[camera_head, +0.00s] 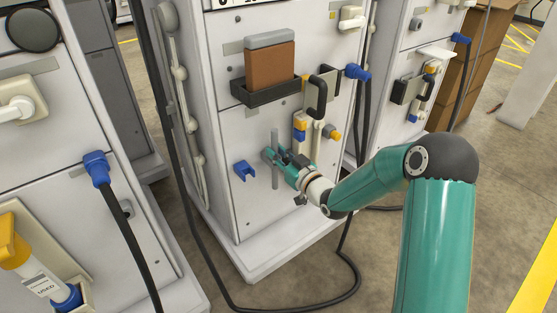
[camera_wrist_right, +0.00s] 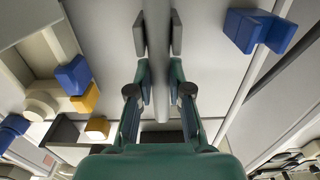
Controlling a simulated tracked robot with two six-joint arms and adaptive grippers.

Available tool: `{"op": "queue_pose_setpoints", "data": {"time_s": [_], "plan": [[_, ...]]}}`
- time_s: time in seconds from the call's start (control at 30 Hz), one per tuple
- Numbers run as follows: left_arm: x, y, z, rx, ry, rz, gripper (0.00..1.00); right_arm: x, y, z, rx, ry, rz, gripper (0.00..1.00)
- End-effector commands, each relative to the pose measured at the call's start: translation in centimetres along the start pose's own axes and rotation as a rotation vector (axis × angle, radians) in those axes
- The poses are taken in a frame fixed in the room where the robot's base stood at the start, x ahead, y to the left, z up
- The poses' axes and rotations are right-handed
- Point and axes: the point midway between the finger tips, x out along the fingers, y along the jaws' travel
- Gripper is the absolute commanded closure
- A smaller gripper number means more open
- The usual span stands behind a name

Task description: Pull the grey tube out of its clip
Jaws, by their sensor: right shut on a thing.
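A thin grey tube (camera_head: 275,178) stands upright in front of the white machine's lower front panel. My right gripper (camera_head: 273,156) is shut on it, with one finger on each side. In the right wrist view the grey tube (camera_wrist_right: 161,100) runs up between the two finger pads (camera_wrist_right: 158,38). A blue U-shaped clip (camera_head: 243,170) is on the panel, left of the tube. In the right wrist view the blue clip (camera_wrist_right: 254,30) is apart from the tube and looks empty. My left gripper is not in view.
A black tray (camera_head: 262,95) with a brown box (camera_head: 270,66) is on the panel above. A black handle (camera_head: 318,97) and a holder with blue and yellow parts (camera_head: 300,128) are close above my gripper. A black hose (camera_head: 349,262) loops over the floor.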

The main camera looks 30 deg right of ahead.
Motion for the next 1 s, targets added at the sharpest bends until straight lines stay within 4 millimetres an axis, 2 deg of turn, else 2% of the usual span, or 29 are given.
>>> {"op": "queue_pose_setpoints", "data": {"time_s": [0.27, 1.0], "plan": [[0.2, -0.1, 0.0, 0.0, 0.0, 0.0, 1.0, -0.2, 0.1, 0.0, -0.001, 0.002, 0.001, 1.0], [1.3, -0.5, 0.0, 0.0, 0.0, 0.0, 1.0, -2.5, 0.0, 0.0, -0.001, 0.001, 0.001, 1.0]]}}
